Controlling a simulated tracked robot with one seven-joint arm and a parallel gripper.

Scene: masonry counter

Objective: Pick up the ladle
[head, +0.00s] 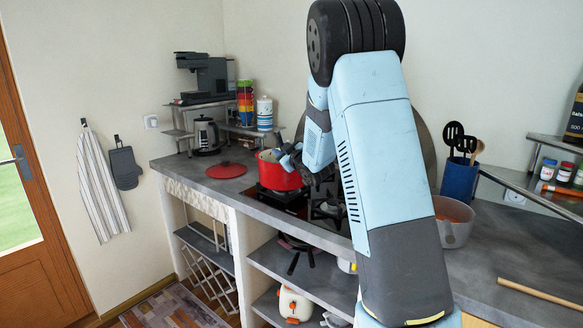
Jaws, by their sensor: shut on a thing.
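My gripper (288,156) is at the rim of a red pot (277,178) on the stove at the back of the counter. It is shut on a thin thing at the pot's opening, which I take to be the ladle. The ladle's shape is too small and too covered by the gripper to make out. The inside of the pot is mostly hidden. My arm crosses the middle of the view and hides part of the counter behind it.
A red lid (226,170) lies left of the pot. A kettle (205,136) stands further left. A blue utensil holder (459,179) and a grey pot (452,221) stand to the right. A wooden stick (540,292) lies at the front right. The counter between them is clear.

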